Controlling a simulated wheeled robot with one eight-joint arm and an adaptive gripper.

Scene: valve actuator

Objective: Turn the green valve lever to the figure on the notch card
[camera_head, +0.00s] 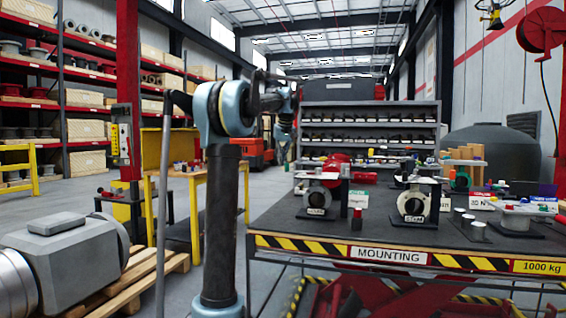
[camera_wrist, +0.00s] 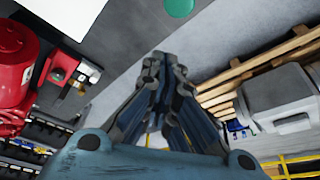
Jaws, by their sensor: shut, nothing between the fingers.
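My gripper (camera_wrist: 163,72) is shut and empty in the wrist view, its fingertips close together over grey surfaces. In the head view, my gripper (camera_head: 284,158) hangs small beyond my arm column, left of the bench and apart from the valves. Two pale flanged valves stand upright on the bench, a left valve (camera_head: 316,198) and a middle valve (camera_head: 413,204). Both carry labels, too small to read surely. A teal-green part (camera_head: 462,182) shows behind the middle valve; I cannot tell if it is the lever. White cards (camera_head: 482,203) stand at right, their notch figure unreadable.
The dark mounting bench (camera_head: 350,235) has a striped front edge. The wrist view shows a red machine (camera_wrist: 15,72) and a green disc (camera_wrist: 180,7).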

